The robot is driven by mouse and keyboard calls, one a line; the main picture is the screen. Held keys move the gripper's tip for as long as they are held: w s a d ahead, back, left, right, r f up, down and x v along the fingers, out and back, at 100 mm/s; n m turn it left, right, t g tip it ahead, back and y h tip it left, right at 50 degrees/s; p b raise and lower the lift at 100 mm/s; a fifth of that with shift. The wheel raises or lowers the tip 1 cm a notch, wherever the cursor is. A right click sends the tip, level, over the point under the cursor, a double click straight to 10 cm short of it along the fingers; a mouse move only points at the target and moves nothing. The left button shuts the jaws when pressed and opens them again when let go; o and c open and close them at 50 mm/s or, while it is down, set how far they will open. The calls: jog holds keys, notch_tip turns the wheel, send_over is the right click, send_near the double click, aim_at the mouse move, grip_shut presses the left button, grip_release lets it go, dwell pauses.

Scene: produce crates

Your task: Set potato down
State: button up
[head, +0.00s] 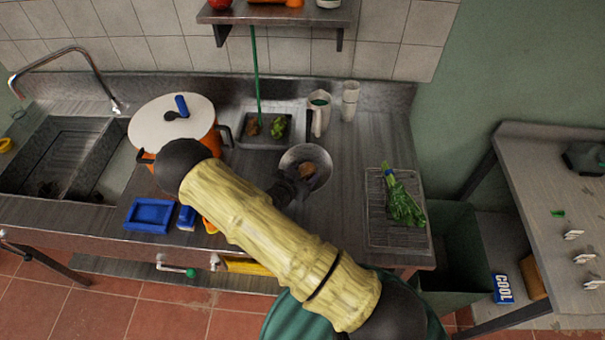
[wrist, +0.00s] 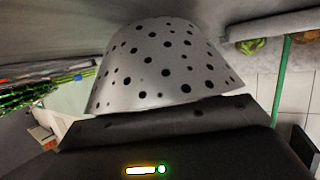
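A brown, round potato-like thing (head: 308,168) shows inside a metal colander (head: 318,155) on the steel counter in the head view. My gripper (head: 296,182) is dark and reaches to the colander's near left rim, close to the brown thing. In the wrist view, which looks upside down, the perforated colander (wrist: 165,65) fills the middle. The dark body of my gripper (wrist: 165,135) covers its rim there. The fingertips and any contact with the potato are hidden, so I cannot tell whether they are open or shut.
A lidded orange pot (head: 150,158) stands left of my arm. A dark tray (head: 242,140) with produce, a steel jug (head: 319,112) and stacked cups (head: 350,98) stand behind the colander. Leafy greens (head: 402,200) lie on a rack at right. Bare counter lies between colander and rack.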

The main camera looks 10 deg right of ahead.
jog(key=shift+o, duration=1.1)
jog(key=shift+r, duration=0.15)
jog(key=shift+s+a+r+p, duration=0.1)
jog(key=shift+a+r+p, duration=0.05)
jog(key=shift+r+p, duration=0.6)
jog(key=b+v, duration=0.3)
jog(key=v, duration=0.8)
jog(key=shift+s, duration=0.15)
jog(key=shift+a, duration=0.1)
jog(key=shift+s+a+f, duration=0.1)
jog(key=shift+a, duration=0.1)
